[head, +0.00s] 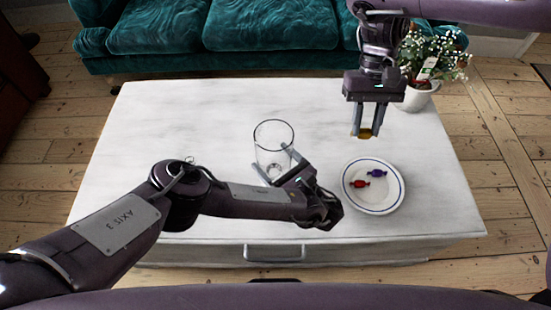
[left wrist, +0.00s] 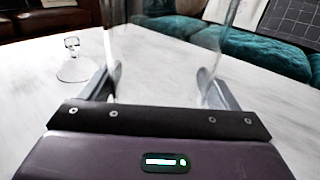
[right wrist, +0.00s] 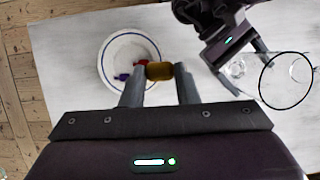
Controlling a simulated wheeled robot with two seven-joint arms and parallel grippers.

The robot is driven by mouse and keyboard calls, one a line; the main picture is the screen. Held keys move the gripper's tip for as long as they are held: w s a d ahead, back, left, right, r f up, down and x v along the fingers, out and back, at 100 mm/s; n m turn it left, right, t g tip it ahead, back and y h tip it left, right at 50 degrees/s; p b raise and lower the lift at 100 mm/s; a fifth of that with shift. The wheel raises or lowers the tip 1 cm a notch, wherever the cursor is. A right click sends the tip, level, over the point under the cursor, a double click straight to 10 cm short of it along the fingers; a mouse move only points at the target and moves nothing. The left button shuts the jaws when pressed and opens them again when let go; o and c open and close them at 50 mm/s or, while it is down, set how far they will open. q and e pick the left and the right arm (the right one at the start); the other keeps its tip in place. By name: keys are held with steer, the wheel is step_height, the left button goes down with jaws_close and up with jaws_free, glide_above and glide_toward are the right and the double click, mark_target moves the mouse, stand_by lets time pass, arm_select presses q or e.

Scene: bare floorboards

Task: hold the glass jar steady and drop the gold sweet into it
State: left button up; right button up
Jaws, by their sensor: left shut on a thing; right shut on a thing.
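The clear glass jar (head: 273,134) stands upright on the white table. My left gripper (head: 279,160) is shut on the jar low on its side; the left wrist view shows the jar's glass (left wrist: 160,45) between the fingers. My right gripper (head: 368,124) is shut on the gold sweet (head: 364,133), holding it above the table, right of the jar and beyond the plate. The sweet also shows between the fingertips in the right wrist view (right wrist: 159,71).
A white plate with a blue rim (head: 388,204) holds a red sweet (head: 360,183) and a purple sweet (head: 377,173). A glass lid with a knob (left wrist: 73,68) lies left of the jar. A potted white-flowered plant (head: 416,98) stands at the back right.

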stand_by(0.3)
steer(key=shift+a+f+n+h, duration=0.1)
steer(key=shift+a+n+h, duration=0.3)
steer(key=shift+n, duration=0.6)
steer(key=a+f+n+t+h, duration=0.1)
steer(key=a+n+t+h, duration=0.25)
steer(key=n, duration=0.75)
steer(key=n+t+y, duration=0.4)
steer(key=n+y, duration=0.4)
steer(key=n, duration=2.4)
glide_toward(286, 125)
steer(key=s+a+f, duration=0.1)
steer(key=s, duration=0.1)
steer(key=w+a+r+n+g, duration=0.1)
steer(key=a+r+n+g, duration=0.15)
steer(key=n, duration=0.65)
steer(key=shift+g+y, duration=0.3)
steer(key=shift+y, duration=0.05)
steer(key=shift+w+d+f, duration=0.1)
steer(key=shift+f, duration=1.6)
steer(key=shift+w+f, duration=0.1)
steer(key=shift+f, duration=1.55)
